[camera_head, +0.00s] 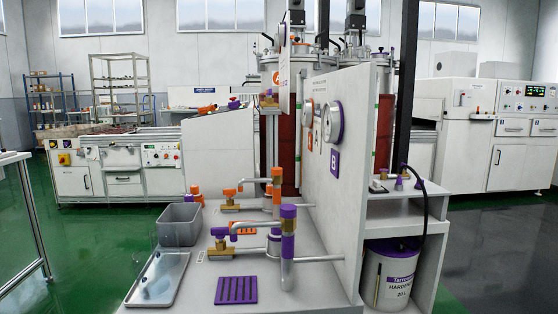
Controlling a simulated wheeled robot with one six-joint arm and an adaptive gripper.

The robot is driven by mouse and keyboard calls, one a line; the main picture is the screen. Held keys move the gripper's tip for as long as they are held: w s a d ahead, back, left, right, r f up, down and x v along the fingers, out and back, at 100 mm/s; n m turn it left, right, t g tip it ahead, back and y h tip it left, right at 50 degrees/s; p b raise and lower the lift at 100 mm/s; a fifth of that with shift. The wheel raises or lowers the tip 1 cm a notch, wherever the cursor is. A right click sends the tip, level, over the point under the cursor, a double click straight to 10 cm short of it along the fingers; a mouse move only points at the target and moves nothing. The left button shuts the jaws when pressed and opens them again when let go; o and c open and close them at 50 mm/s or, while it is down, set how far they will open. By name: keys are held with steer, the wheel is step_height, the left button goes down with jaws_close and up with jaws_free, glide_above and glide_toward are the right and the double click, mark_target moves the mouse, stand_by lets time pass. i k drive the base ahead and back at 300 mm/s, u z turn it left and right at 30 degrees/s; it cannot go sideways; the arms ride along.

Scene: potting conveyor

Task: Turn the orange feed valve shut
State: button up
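Orange fittings belong to the rear pipe run on the grey bench: an orange upright joint (277,187) near the panel, and an orange elbow (229,193) at the end of its grey arm. A brass valve body (229,208) sits below that elbow. A smaller orange part (195,191) stands at the left, near the grey bin. I cannot tell which orange part is the feed valve's handle, nor its turn position. A similar purple pipe run (288,212) stands in front, with its own brass body (220,251). My gripper is not in view.
A grey bin (180,224) and a metal tray (158,279) lie on the bench's left. A purple slotted mat (237,290) lies at the front. The upright white panel (345,170) with gauges bounds the right.

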mark_target(229, 193)
steer(key=k, duration=0.5)
steer(key=u, duration=1.9)
steer(key=i, duration=3.3)
steer(key=z, duration=3.4)
